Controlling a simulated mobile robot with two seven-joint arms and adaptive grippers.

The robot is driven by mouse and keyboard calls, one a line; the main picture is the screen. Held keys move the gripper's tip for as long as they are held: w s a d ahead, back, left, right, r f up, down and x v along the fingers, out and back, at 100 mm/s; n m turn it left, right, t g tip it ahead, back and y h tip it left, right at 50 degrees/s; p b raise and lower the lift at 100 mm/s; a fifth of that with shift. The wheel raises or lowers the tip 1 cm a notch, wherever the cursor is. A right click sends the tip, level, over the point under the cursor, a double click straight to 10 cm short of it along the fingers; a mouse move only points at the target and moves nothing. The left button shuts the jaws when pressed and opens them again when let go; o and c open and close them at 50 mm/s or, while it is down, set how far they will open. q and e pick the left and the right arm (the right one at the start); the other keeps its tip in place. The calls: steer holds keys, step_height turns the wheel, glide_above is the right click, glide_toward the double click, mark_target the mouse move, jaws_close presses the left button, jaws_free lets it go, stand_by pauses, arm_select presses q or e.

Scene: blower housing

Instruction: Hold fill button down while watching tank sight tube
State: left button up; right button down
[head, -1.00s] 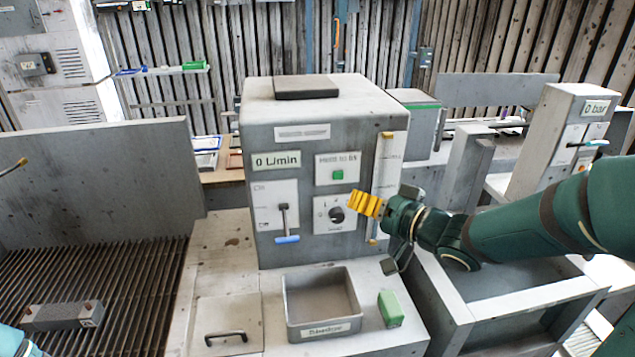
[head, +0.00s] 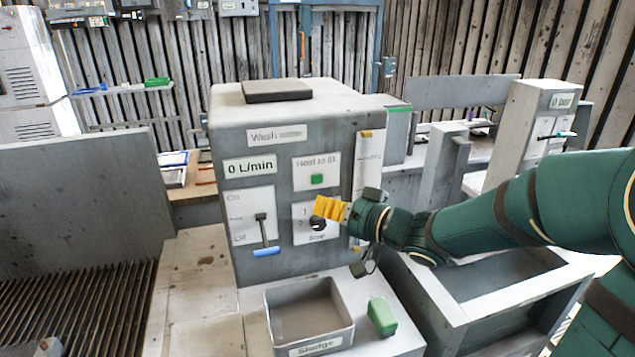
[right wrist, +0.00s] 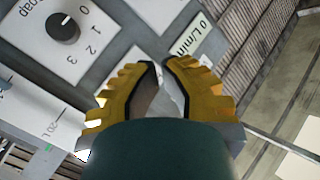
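The green fill button (head: 317,180) sits on a white plate on the front of the grey washer box (head: 265,115). The tank sight tube (head: 368,165) runs up the right of that front, with yellow ends; my gripper covers its lower part, and I cannot make out a level. My right gripper (head: 323,207) has yellow fingers in front of the dial plate, just below the button and apart from it. In the right wrist view its fingertips (right wrist: 163,63) show a narrow empty gap. The button is not identifiable there. My left gripper is out of view.
A black dial (right wrist: 63,28) with numbers lies beneath the button. Below are an open sludge tray (head: 350,335) and a green block (head: 381,316).

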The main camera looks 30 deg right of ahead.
mark_target(300, 181)
steer(key=shift+w+d, duration=0.3)
steer(key=shift+w, duration=0.95)
steer(key=shift+w+d, duration=0.3)
steer(key=shift+w, duration=0.9)
steer(key=shift+w+d, duration=0.3)
steer(key=shift+w, duration=0.95)
steer(key=shift+w+r, duration=0.1)
steer(key=shift+w, duration=0.05)
steer(key=shift+w+d+p, duration=0.1)
steer(key=shift+w+p, duration=0.15)
steer(key=shift+p, duration=0.15)
steer(key=shift+w+d+p, duration=0.1)
steer(key=shift+w+p, duration=0.2)
steer(key=shift+w, duration=0.05)
stand_by(3.4)
